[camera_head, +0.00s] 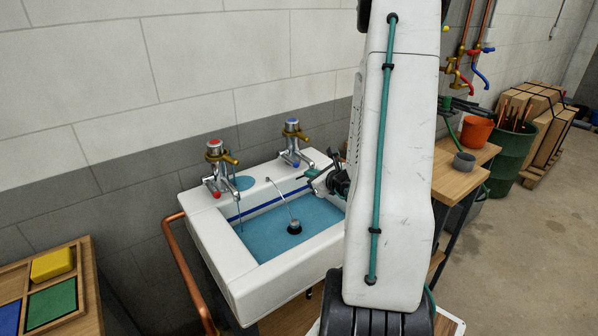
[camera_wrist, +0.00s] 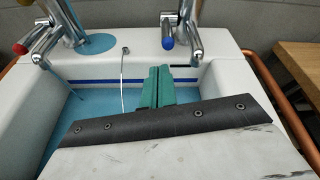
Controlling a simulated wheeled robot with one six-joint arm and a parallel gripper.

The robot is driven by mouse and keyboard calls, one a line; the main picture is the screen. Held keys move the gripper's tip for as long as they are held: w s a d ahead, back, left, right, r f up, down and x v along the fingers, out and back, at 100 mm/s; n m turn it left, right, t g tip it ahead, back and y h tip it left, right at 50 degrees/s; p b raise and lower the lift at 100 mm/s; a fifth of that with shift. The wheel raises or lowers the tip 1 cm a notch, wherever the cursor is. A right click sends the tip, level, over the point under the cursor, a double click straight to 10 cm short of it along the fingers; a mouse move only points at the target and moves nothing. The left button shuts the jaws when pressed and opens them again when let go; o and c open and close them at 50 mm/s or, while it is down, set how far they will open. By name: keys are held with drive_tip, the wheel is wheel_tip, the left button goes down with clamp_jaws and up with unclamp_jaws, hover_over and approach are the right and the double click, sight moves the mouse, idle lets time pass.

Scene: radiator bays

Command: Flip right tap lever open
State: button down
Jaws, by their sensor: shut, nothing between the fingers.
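The right tap (camera_head: 292,145) is chrome with a blue top and stands at the back right of the white sink (camera_head: 255,285). Its brass lever (camera_head: 301,138) sits just under the top. In the wrist view the lower part of the right tap (camera_wrist: 191,30) shows with a blue tip, but its lever is out of frame. My gripper (camera_head: 313,177) is in front of and below the right tap, over the basin. Its teal fingers (camera_wrist: 157,84) are together and empty, apart from the tap. The arm hides the sink's right side in the head view.
The red-topped left tap (camera_head: 215,168) stands beside a blue puddle, with a thin blue stream below it. Blue water (camera_head: 275,243) fills the basin around a dark plug (camera_head: 294,228) on a chain. A copper pipe (camera_head: 188,266) runs along the left; a wooden bench (camera_head: 455,180) stands right.

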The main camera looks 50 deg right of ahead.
sight(289, 159)
drive_tip(key=shift+s+d+f+m+h, duration=0.5)
drive_tip(key=shift+d, duration=0.15)
drive_tip(key=x, duration=1)
